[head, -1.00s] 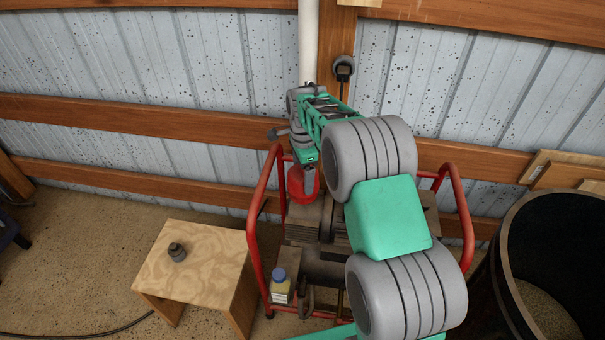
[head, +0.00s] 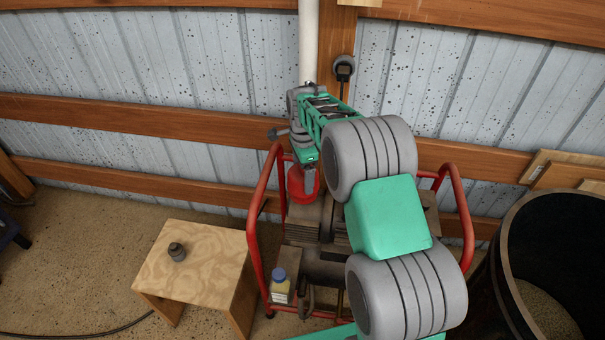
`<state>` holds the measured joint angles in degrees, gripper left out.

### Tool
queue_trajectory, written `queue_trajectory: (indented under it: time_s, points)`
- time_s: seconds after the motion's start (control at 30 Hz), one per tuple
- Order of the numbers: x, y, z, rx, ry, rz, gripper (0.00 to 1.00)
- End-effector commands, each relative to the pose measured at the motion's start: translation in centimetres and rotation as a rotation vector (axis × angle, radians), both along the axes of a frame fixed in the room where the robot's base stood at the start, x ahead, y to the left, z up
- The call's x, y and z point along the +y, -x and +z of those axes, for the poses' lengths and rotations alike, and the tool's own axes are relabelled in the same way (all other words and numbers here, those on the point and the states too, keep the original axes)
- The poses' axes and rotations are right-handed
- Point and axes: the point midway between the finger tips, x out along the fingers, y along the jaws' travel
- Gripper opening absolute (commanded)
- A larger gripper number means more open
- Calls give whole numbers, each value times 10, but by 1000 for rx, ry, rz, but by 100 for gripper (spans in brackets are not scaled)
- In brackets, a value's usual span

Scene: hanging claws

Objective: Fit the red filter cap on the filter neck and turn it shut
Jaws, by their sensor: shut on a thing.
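The red filter cap (head: 300,185) is at the left part of the machine inside the red tube frame, just below my gripper. My gripper (head: 305,163) points down over the cap and is shut on it; the fingertips are small and partly covered by my own arm. The filter neck is hidden under the cap and my gripper, so I cannot tell whether the cap is seated on it or how far it is turned.
The red tube frame (head: 259,210) rises close on the left of the cap. A small bottle with a blue lid (head: 280,287) stands at the machine's front left. A black barrel (head: 497,275) stands at right.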

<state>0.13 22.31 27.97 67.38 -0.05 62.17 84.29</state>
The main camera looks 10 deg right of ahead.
Motion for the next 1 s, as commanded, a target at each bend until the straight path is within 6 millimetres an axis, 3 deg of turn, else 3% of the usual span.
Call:
queue_trajectory:
  time_s: [0.2,0.23,0.37,0.77,1.0]
  points:
    - [0,-1,1,-2,0,-9,15]
    - [0,-1,1,-3,0,-12,87]
    - [0,-1,1,-2,0,-10,98]
    - [0,0,1,0,0,-10,100]
    - [0,0,16,-1,0,-10,100]
